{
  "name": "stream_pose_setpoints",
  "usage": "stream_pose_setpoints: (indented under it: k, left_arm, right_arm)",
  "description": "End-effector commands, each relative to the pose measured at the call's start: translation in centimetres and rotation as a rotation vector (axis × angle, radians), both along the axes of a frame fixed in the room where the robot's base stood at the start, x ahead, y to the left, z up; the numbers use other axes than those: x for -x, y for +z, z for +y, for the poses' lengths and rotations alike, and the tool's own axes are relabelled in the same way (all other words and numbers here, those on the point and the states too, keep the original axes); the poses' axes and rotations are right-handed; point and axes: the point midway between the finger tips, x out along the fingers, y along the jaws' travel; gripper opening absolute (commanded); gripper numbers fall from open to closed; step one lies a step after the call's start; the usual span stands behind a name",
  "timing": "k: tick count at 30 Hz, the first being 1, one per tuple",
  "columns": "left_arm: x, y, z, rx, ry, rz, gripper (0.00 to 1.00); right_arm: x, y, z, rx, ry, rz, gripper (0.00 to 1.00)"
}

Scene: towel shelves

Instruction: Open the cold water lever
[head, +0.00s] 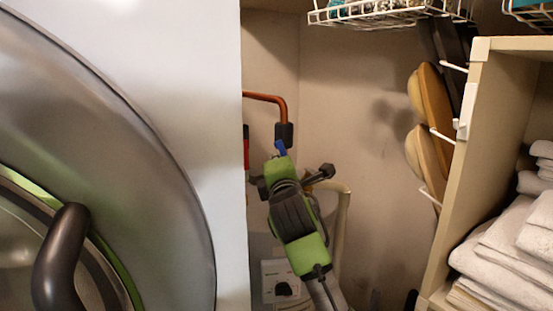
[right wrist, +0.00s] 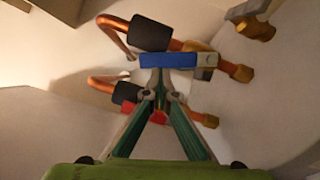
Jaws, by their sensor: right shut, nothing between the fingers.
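The cold water lever is the blue handle (head: 281,147) on a copper pipe (head: 268,98) in the gap beside the washer. It also shows in the right wrist view (right wrist: 168,61), lying crosswise in the picture. My right gripper (head: 282,156) is shut and empty, just below the blue handle in the head view. In the right wrist view its closed fingertips (right wrist: 160,88) overlap the handle's lower edge; I cannot tell whether they touch. The red lever (right wrist: 131,108) is partly hidden behind the fingers. My left gripper is out of view.
A large washer (head: 222,110) fills the left side of the head view. Shelves (head: 462,160) with folded white towels (head: 510,238) stand at the right. Brushes (head: 432,100) hang on the shelf side, below a white wire rack (head: 385,17). A wall outlet (head: 282,283) is low behind my arm.

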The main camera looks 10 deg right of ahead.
Motion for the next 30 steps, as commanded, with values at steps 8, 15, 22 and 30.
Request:
stream_pose_setpoints:
  k: [8, 15, 22, 30]
  left_arm:
    - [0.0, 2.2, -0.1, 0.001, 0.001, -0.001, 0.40]
    - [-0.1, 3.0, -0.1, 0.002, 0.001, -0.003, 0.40]
    - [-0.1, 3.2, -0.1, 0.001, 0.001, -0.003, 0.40]
    - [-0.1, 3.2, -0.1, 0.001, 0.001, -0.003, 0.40]
  right_arm:
    - [-0.4, 1.2, -1.1, -0.168, -0.003, 0.024, 0.00]
    - [-0.5, 1.3, -1.6, -0.182, -0.004, 0.025, 0.00]
    - [-0.5, 1.4, -1.7, -0.181, -0.003, 0.024, 0.00]
    - [-0.5, 1.4, -1.7, -0.180, -0.002, 0.024, 0.00]
